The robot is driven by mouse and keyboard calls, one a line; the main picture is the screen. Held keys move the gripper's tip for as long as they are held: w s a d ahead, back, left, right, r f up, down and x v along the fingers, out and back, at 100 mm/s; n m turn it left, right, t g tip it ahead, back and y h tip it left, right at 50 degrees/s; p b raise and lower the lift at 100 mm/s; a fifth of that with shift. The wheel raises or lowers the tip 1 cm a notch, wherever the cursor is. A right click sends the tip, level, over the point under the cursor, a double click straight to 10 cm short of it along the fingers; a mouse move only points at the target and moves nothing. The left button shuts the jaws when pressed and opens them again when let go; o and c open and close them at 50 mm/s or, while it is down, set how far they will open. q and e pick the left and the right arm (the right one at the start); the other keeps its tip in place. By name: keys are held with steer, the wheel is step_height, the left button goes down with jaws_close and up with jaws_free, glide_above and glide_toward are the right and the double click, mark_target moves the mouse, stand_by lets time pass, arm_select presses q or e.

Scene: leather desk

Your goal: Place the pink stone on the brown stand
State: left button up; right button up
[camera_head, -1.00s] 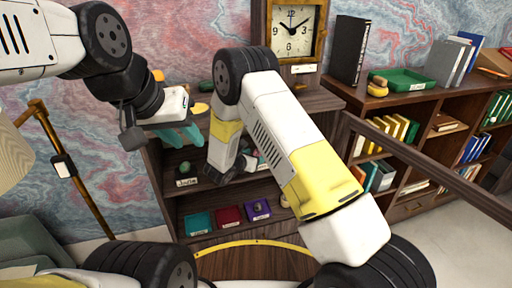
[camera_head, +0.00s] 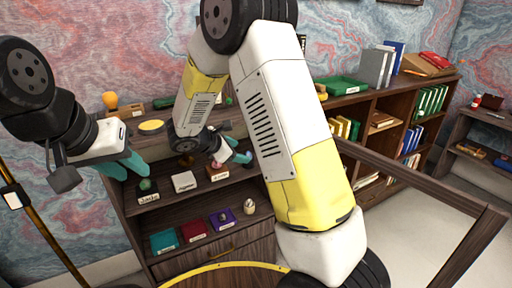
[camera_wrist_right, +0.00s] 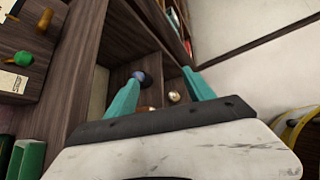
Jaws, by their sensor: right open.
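A small pinkish stone (camera_head: 216,164) shows on a labelled brown stand (camera_head: 218,175) on the cabinet's middle shelf; its details are too small to be sure. My right gripper (camera_head: 240,158) is open, just right of it, with nothing visible between its teal fingers. In the right wrist view, the open fingers (camera_wrist_right: 163,98) point into the cabinet. A bluish stone (camera_wrist_right: 140,76) and a shiny egg-like stone (camera_wrist_right: 174,96) show beyond and between them. My left gripper (camera_head: 124,167) hangs at the left in front of the cabinet, fingers apart and empty.
A green stone (camera_head: 146,184) labelled Jade and a white label (camera_head: 184,182) stand on the middle shelf. Below are teal (camera_head: 163,241), red (camera_head: 193,231) and purple (camera_head: 222,219) trays and an egg-like stone (camera_head: 249,207). The wooden rail (camera_head: 410,180) crosses at right.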

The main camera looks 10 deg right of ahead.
steer(key=s+d+r+m+g+y, duration=0.2)
steer(key=s+d+r+m, duration=0.25)
steer(key=s, duration=0.25)
steer(key=s+d+r+m+g+y, duration=0.1)
steer(key=s+d+r+m, duration=0.25)
steer(key=s+m, duration=0.2)
steer(key=s+a+r+m+t+y, duration=0.1)
steer(key=s+r+m+y, duration=0.2)
steer(key=s, duration=0.4)
steer(key=s+a+r+m+t+y, duration=0.1)
steer(key=s+a+r+m+y, duration=0.1)
steer(key=s+r+m+y, duration=0.2)
steer(key=s+r+m, duration=0.1)
steer(key=s+m, duration=0.2)
steer(key=s, duration=0.1)
steer(key=shift+a, duration=0.3)
